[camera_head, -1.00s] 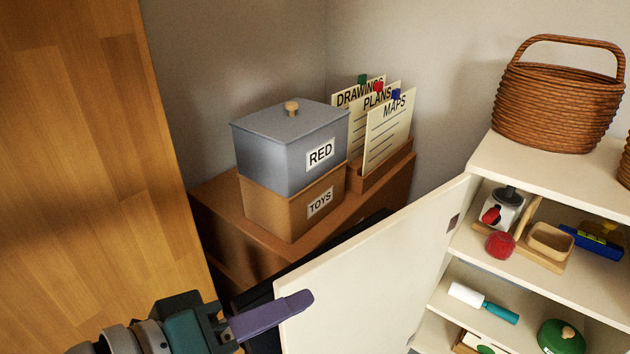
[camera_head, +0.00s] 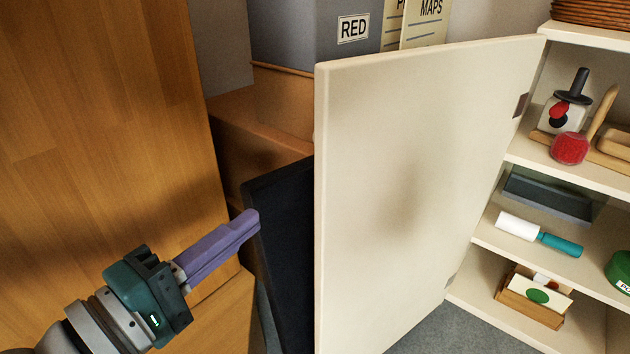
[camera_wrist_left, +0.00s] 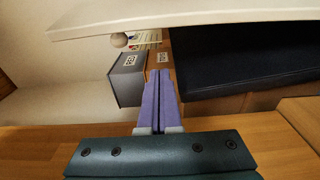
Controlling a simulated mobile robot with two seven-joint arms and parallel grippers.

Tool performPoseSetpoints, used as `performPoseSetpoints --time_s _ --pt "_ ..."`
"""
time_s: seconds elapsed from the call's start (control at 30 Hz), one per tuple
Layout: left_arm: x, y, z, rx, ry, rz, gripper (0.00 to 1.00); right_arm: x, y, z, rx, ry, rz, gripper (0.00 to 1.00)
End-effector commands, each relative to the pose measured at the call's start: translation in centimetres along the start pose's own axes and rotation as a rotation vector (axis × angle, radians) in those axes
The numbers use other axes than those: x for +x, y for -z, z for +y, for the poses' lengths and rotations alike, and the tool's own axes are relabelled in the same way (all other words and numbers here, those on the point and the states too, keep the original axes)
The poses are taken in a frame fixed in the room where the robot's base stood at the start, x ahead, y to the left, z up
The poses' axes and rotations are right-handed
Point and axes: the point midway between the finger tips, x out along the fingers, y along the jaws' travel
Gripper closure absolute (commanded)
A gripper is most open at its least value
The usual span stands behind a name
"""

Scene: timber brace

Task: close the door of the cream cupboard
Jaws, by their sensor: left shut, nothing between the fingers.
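The cream cupboard (camera_head: 525,145) stands at the right in the head view, with its shelves showing. Its cream door (camera_head: 410,190) is swung wide open toward the left, its free edge upright near the middle of the picture. My left gripper (camera_head: 252,218), with purple fingers, is shut and empty, to the left of the door's free edge and apart from it. In the left wrist view the shut fingers (camera_wrist_left: 158,77) point toward the door (camera_wrist_left: 200,22), which crosses the top. A round knob (camera_wrist_left: 119,40) shows at the door's edge. My right gripper is not in view.
A tall wooden panel (camera_head: 110,130) stands at the left.

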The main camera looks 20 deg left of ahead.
Motion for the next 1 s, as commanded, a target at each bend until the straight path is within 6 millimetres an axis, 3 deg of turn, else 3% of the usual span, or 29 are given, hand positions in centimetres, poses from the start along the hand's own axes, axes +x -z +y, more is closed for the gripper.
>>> performPoseSetpoints --time_s 0.33,0.6,1.0 --pt "7.6 0.0 -0.3 0.000 -0.004 0.001 1.00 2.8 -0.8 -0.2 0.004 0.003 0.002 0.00" --pt "6.2 -3.3 -0.1 -0.002 0.002 -0.001 1.00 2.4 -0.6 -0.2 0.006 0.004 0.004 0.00" --pt "6.0 -3.8 -0.1 0.002 0.001 0.000 1.00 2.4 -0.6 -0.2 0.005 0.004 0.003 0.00"
